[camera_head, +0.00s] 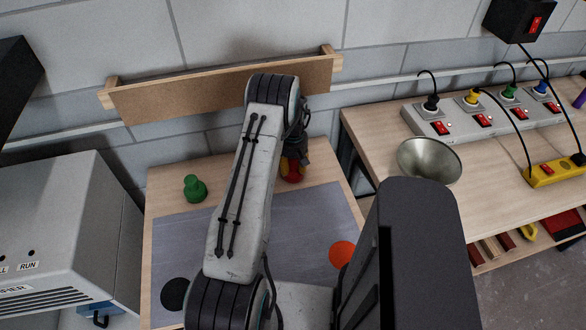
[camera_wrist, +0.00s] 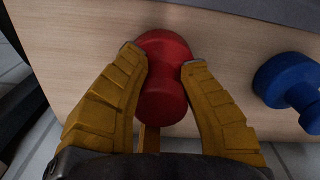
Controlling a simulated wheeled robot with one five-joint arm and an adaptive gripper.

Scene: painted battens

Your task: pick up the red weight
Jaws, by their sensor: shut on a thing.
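The red weight (camera_wrist: 163,88) sits between the two yellow fingers of my gripper (camera_wrist: 164,66) in the wrist view. Both fingertips press on its sides, so my gripper is shut on it. Whether its base touches the wooden table (camera_head: 166,183) I cannot tell. In the head view only a bit of the red weight (camera_head: 292,177) shows beside my arm, which hides most of the gripper.
A blue weight (camera_wrist: 290,85) stands right of my gripper in the wrist view. A green weight (camera_head: 195,188) stands left on the table. A grey mat (camera_head: 310,215) bears an orange disc (camera_head: 342,254) and a black disc (camera_head: 174,294). A metal bowl (camera_head: 429,160) is on the right bench.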

